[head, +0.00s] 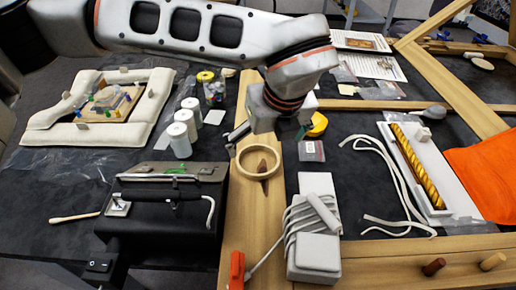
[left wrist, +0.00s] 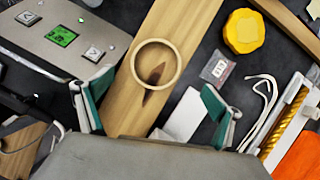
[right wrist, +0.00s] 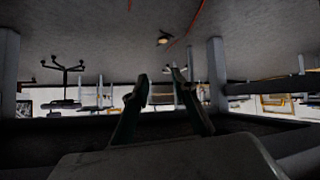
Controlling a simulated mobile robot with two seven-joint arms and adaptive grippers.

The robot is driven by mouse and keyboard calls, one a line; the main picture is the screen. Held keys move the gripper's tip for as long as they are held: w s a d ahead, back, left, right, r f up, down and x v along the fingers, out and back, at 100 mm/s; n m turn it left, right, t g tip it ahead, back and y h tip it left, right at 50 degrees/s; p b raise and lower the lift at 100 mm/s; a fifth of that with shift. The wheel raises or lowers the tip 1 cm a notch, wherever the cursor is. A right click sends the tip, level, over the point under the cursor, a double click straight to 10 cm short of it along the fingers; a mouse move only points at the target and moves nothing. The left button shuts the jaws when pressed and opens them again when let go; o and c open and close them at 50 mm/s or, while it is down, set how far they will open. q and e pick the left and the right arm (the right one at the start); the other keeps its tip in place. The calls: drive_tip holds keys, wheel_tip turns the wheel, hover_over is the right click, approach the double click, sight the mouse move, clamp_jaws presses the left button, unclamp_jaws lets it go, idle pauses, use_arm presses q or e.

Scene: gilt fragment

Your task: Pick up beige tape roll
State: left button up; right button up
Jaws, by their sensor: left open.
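The beige tape roll (head: 257,178) is a ring lying flat on a wooden beam (head: 248,215). In the left wrist view the tape roll (left wrist: 135,66) lies ahead of the fingers, and a dark mark on the wood shows through its hole. My left gripper (head: 266,138) is above the roll, pointing down. Its green-padded fingers are wide apart and empty in the left wrist view (left wrist: 157,106), clear of the roll. My right gripper (right wrist: 160,82) shows only in the right wrist view, its fingers apart with nothing between them.
A black case (head: 165,215) stands left of the beam. A white device with a coiled cord (head: 315,255) is close in front. Several white jars (head: 179,140) stand at left; a yellow object (head: 318,124) and a small bag (head: 311,151) lie right. A white tray (head: 437,211) holds a gilt piece (head: 417,165).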

sight(257, 162)
use_arm(q)
drive_tip(key=shift+a+f, duration=0.2)
drive_tip(key=shift+f, duration=0.65)
drive_tip(key=x, duration=0.4)
drive_tip(key=shift+w+a+f, duration=0.25)
drive_tip(key=shift+a+f, duration=0.05)
drive_tip(key=shift+w+f, duration=0.25)
drive_tip(key=shift+f, duration=0.15)
drive_tip(key=c, duration=1.1)
